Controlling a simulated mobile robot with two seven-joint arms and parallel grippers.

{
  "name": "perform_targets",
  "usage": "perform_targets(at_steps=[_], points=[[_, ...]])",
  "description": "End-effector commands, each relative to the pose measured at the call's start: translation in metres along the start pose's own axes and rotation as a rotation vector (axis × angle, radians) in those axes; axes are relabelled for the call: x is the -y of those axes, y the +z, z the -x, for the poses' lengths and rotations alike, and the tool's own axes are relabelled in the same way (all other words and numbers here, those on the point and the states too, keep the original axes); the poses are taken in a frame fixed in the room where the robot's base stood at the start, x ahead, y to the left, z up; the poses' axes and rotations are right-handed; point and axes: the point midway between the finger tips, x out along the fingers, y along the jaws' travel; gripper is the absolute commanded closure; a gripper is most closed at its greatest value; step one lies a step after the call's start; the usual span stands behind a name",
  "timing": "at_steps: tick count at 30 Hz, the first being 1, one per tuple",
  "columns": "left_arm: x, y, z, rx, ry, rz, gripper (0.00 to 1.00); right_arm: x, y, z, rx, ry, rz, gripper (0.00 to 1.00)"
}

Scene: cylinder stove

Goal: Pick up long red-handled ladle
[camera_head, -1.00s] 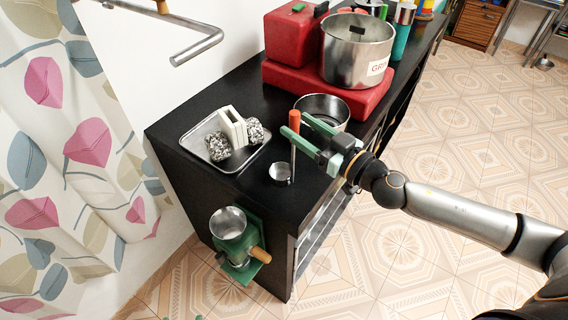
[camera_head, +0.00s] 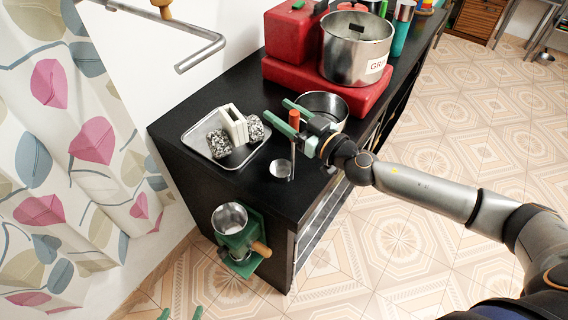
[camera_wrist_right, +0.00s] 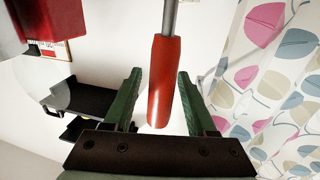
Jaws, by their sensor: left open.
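The ladle has a long red handle (camera_head: 294,120) that points up and a small round metal bowl (camera_head: 280,168) low over the black counter top. In the right wrist view its handle (camera_wrist_right: 160,85) and grey shaft stand between the two green fingers. My right gripper (camera_head: 281,109) is open around the red handle, with a gap visible on both sides. My left gripper (camera_head: 181,313) shows only as two green fingertips at the bottom edge, apart and empty.
A metal tray (camera_head: 188,138) with a white holder and speckled blocks lies left of the ladle. A steel bowl (camera_head: 343,101) stands close behind my right gripper. A pot (camera_head: 350,65) stands on a red base behind it. A green grinder (camera_head: 240,240) juts from the counter's side.

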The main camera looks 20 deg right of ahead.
Motion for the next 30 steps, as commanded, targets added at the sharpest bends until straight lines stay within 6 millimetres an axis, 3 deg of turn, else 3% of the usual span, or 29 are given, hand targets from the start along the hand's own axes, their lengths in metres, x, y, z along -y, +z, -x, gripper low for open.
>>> perform_targets(at_steps=[2, 14, 30], points=[[-0.0001, 0.0001, 0.0000, 0.000, 0.000, 0.000, 0.15, -0.0001, 0.0000, 0.0002, 0.000, 0.000, 0.000, 0.54], [-0.0002, 0.0002, 0.0001, 0.000, 0.000, 0.000, 0.15, -0.0002, 0.0000, 0.0004, 0.000, 0.000, 0.000, 0.99], [-0.0004, 0.0001, 0.0002, 0.000, 0.000, 0.001, 0.15, -0.0003, -0.0006, 0.0003, -0.001, 0.000, 0.000, 1.00]])
